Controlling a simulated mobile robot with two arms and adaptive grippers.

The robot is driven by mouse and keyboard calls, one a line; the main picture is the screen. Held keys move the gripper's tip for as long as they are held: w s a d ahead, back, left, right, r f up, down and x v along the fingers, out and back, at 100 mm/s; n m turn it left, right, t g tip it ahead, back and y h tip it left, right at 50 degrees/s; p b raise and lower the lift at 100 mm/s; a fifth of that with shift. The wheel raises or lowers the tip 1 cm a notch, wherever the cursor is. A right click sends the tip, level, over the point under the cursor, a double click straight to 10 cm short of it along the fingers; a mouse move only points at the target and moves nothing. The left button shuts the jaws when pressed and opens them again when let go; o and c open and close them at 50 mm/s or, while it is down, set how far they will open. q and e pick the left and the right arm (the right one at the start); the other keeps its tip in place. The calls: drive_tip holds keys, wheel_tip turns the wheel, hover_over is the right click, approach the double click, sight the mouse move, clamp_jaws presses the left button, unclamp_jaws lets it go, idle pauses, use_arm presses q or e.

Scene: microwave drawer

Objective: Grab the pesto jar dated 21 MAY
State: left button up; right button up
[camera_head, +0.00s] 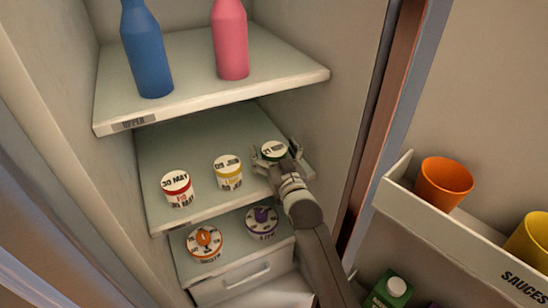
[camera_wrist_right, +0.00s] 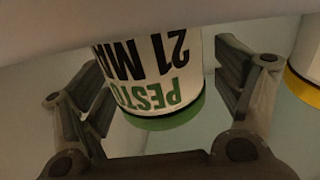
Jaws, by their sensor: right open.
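The pesto jar (camera_head: 273,149) stands on the middle fridge shelf at the right, a white jar with a green band. In the right wrist view the jar (camera_wrist_right: 160,75) appears upside down and reads "PESTO" and "21 MA", the rest of the date being cut off. My right gripper (camera_head: 282,160) is open, with one finger on each side of this jar. In the right wrist view a gap shows between the jar and at least the right finger; contact on the left is hard to tell. My left gripper is not in view.
On the same shelf stand a yellow-banded jar (camera_head: 228,172) and a red-banded "30 MAY" jar (camera_head: 177,188). Blue (camera_head: 147,50) and pink (camera_head: 230,40) bottles stand on the upper shelf (camera_head: 285,75) above. Orange-lidded (camera_head: 204,242) and purple-lidded (camera_head: 262,222) jars sit below. The door rack (camera_head: 450,225) is right.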

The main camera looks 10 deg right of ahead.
drive_tip(key=c, duration=1.2)
drive_tip(key=shift+r, duration=0.15)
